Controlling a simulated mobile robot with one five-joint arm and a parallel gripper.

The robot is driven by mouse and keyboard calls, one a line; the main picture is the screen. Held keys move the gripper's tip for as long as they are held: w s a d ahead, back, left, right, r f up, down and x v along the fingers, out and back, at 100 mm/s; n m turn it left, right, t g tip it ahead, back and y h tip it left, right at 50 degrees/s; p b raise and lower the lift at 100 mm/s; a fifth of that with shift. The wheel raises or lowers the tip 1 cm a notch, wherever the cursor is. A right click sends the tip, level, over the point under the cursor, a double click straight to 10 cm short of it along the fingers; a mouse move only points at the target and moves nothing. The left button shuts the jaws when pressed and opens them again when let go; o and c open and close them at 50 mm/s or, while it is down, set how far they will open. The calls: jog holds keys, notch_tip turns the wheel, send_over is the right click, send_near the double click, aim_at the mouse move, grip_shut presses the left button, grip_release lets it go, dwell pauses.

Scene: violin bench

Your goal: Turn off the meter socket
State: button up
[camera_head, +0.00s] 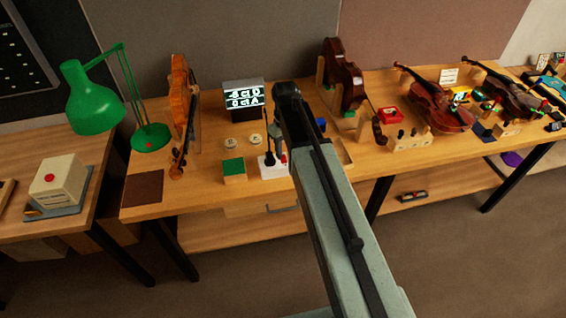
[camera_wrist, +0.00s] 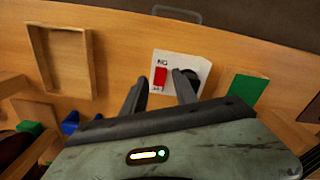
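The meter socket is a white plate (camera_wrist: 178,72) on the wooden bench, seen in the wrist view just beyond my fingertips. It carries a red rocker switch (camera_wrist: 160,76) on its left and a dark round plug on its right. Small lettering above the switch is hard to read. In the head view the white socket (camera_head: 267,171) lies near the bench's front edge, partly hidden by my arm. My gripper (camera_wrist: 160,83) is open and empty, with one finger just left of the switch and the other over the plug side. Contact cannot be told.
A lit meter display (camera_head: 244,100) stands behind the socket. A green-topped block (camera_head: 234,170) is beside it, and a shallow wooden tray (camera_wrist: 60,58) is on its other side. Violins, a green lamp (camera_head: 93,100) and small parts stand along the bench.

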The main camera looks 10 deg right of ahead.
aim_at(285, 161)
notch_tip(285, 161, down, 4)
jog(key=shift+r+b, duration=0.1)
jog(key=shift+b, duration=1.1)
jog(key=shift+r, duration=0.1)
